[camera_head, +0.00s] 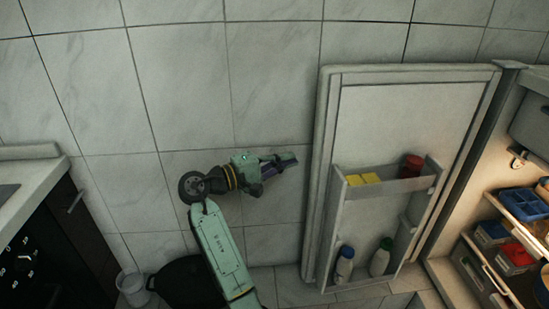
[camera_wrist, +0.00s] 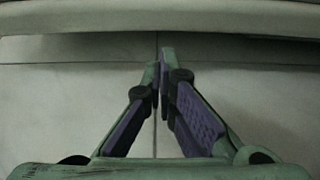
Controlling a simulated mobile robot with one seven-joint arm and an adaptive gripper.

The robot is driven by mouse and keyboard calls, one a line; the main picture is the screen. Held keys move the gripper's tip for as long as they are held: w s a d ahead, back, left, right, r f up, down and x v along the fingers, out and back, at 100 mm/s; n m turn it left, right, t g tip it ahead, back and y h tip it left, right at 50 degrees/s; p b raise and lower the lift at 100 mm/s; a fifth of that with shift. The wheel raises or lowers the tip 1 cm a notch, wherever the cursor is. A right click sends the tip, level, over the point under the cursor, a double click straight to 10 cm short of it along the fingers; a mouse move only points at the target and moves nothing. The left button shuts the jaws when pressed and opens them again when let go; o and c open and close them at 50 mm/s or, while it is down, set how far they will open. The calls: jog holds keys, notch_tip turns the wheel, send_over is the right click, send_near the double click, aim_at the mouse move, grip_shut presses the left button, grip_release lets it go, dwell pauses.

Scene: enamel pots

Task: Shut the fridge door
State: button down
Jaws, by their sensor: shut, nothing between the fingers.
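The fridge door (camera_head: 395,120) stands wide open, its inner side facing me, with shelves holding bottles and small items. The fridge body (camera_head: 440,270) is at the right edge with its lit inside showing. My gripper (camera_head: 293,158) is shut and empty, just left of the door's free edge, pointing toward it. In the wrist view my gripper's fingers (camera_wrist: 165,58) are together at the tips. A pale horizontal edge, likely of the door (camera_wrist: 160,18), crosses the top of that view. I cannot tell whether the fingertips touch it.
A yellow item (camera_head: 363,179), a red jar (camera_head: 412,166) and two bottles (camera_head: 344,264) sit in the door shelves. A counter with a dark oven (camera_head: 50,250) is at the left. A dark round bin (camera_head: 188,283) and a white bucket (camera_head: 133,288) stand on the floor.

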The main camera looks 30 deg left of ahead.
jog(key=x, duration=0.5)
jog(key=shift+p, duration=0.4)
jog(key=shift+s, duration=0.1)
